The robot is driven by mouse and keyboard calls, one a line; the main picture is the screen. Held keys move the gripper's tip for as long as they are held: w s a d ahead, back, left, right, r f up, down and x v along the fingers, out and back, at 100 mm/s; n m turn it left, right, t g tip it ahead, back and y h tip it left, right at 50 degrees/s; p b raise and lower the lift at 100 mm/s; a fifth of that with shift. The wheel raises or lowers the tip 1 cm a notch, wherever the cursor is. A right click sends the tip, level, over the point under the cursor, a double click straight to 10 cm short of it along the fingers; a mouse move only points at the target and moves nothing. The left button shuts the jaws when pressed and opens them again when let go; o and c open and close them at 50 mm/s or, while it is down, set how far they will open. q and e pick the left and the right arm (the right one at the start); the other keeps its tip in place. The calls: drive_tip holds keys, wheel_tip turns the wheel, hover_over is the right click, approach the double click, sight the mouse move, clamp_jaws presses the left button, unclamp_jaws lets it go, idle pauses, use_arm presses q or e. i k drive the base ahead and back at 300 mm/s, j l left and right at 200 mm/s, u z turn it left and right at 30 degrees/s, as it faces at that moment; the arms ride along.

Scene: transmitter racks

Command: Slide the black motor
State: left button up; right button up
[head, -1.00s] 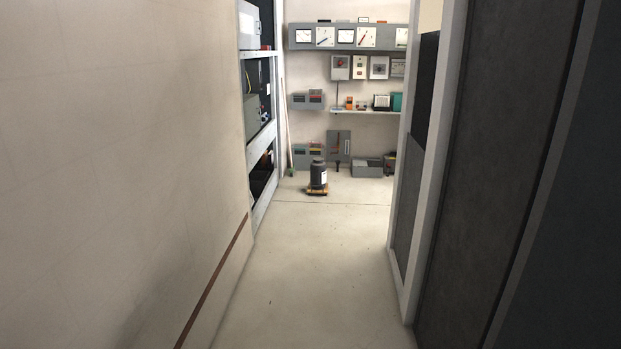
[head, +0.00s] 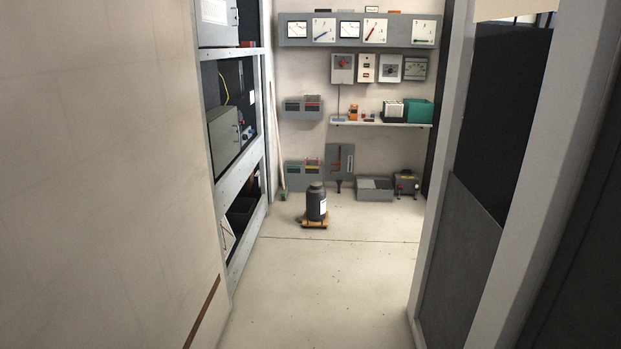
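The black motor (head: 316,203) stands upright on a small wooden base (head: 314,221) on the floor, near the far end of the passage. It is a dark cylinder with a pale label on its right side. Neither of my grippers shows in the head view, and nothing touches the motor that I can see.
A rack (head: 236,165) with boxes lines the left side. A white-framed dark panel (head: 476,165) stands on the right. Grey boxes (head: 374,188) sit along the back wall under a shelf (head: 380,122) and a meter panel (head: 358,30). The floor (head: 325,290) between is clear.

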sight(316, 215)
drive_tip(key=i, duration=2.35)
